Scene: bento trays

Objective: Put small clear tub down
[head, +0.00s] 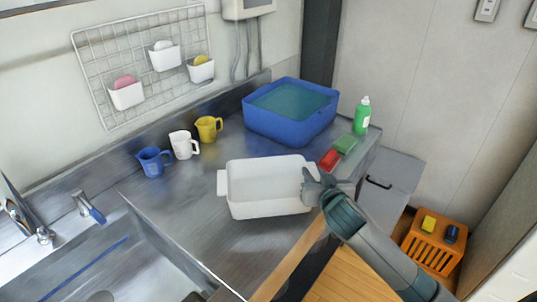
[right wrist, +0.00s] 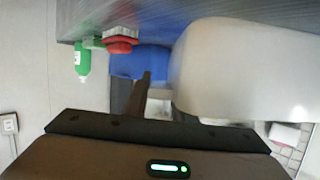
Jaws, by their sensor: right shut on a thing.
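A whitish, open-topped tub (head: 262,207) with side handles is over the steel counter in the middle of the head view. It looks about level. In the right wrist view its pale wall (right wrist: 235,70) fills the upper right. My right gripper (head: 314,188) is shut on the tub's right end, at the handle. I cannot tell for sure whether the tub's base touches the counter. My left gripper is not in view.
A blue basin (head: 262,123) of water stands behind. Blue (head: 153,161), white (head: 183,145) and yellow (head: 208,129) jugs stand left. Counter (head: 185,215) is clear front-left, beside the sink (head: 85,262).

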